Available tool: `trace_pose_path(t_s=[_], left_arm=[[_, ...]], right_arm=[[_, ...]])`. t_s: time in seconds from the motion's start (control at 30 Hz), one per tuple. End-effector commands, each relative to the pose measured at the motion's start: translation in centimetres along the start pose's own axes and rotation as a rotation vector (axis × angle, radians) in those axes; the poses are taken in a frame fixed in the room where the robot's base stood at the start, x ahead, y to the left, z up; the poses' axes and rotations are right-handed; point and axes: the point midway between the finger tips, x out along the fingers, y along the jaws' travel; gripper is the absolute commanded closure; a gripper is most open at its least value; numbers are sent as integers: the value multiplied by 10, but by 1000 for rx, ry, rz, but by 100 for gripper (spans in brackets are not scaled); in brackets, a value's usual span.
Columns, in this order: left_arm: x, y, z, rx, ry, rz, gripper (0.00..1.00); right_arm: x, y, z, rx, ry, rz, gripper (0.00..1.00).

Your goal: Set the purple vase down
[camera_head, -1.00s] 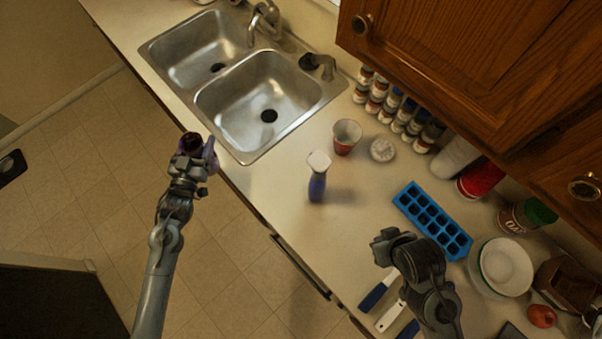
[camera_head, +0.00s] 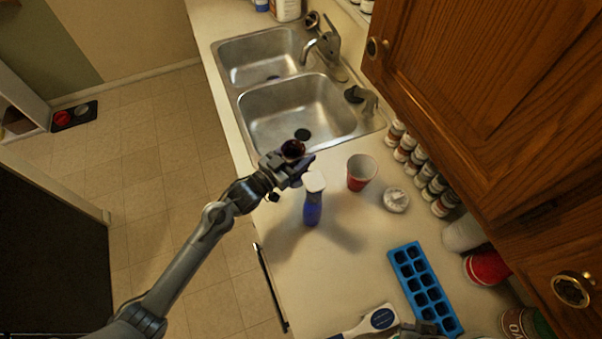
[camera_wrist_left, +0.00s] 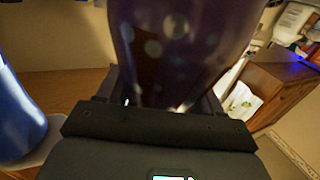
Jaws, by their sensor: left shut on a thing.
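The purple vase (camera_head: 293,149) is held in my left gripper (camera_head: 290,166), its dark round mouth facing up toward the head camera. In the left wrist view the dark, glossy vase (camera_wrist_left: 185,45) fills the space between the jaws. The gripper is shut on it, over the counter's front edge by the near sink basin. The vase's lower part is hidden by the gripper. Only a grey sliver of what looks like my right gripper (camera_head: 418,329) shows at the bottom edge of the head view; its jaws are not visible.
A blue bottle with a white top (camera_head: 312,205) stands just right of the left gripper. A red cup (camera_head: 361,173), a white lid-like disc (camera_head: 396,200) and a blue ice tray (camera_head: 424,288) lie farther right. The sink (camera_head: 290,112) is behind. Bare counter (camera_head: 330,275) lies in front.

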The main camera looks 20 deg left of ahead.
Motion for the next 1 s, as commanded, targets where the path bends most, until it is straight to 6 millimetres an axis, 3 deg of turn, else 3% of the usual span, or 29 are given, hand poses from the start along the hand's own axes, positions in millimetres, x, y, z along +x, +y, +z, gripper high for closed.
trace_pose_path(t_s=[0.6, 1.0], left_arm=[[1, 0, 61, -2, 2, 0, 100], [1, 0, 67, 0, 4, 0, 100]], right_arm=[[-8, 1, -3, 1, 1, 2, 100], [-7, 3, -2, -5, 0, 7, 100]])
